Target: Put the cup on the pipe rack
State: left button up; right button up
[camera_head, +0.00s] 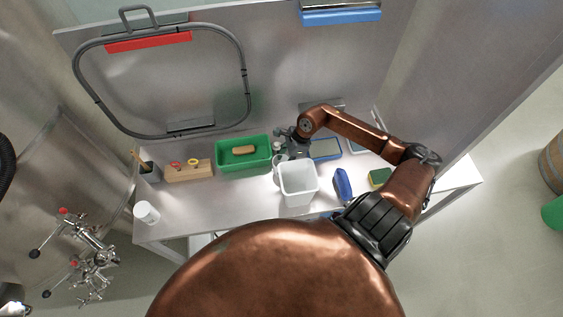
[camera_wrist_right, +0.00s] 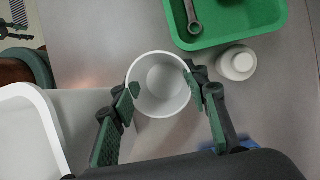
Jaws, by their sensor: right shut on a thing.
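A white cup (camera_wrist_right: 162,80) is seen from above in the right wrist view, its open mouth facing the camera and its inside empty. My right gripper (camera_wrist_right: 163,92) is shut on it, with one green-padded finger on each side of the rim. In the head view my right gripper (camera_head: 284,142) is over the table between the green tray and the white bin, and the cup is mostly hidden there. I cannot tell for sure which fixture is the pipe rack; a grey pipe loop (camera_head: 247,85) is on the back wall. My left gripper is not in view.
A white bin (camera_head: 298,190) stands close to the gripper. A green tray (camera_head: 220,158) holds a brush. A wooden block (camera_head: 190,172), a white container (camera_head: 147,213), a blue object (camera_head: 342,184) and a sponge (camera_head: 380,177) are on the table. Metal valves (camera_head: 85,240) stand at left.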

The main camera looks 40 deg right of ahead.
jog(key=shift+f, duration=0.15)
jog(key=o, duration=0.9)
jog(key=shift+c, duration=0.2)
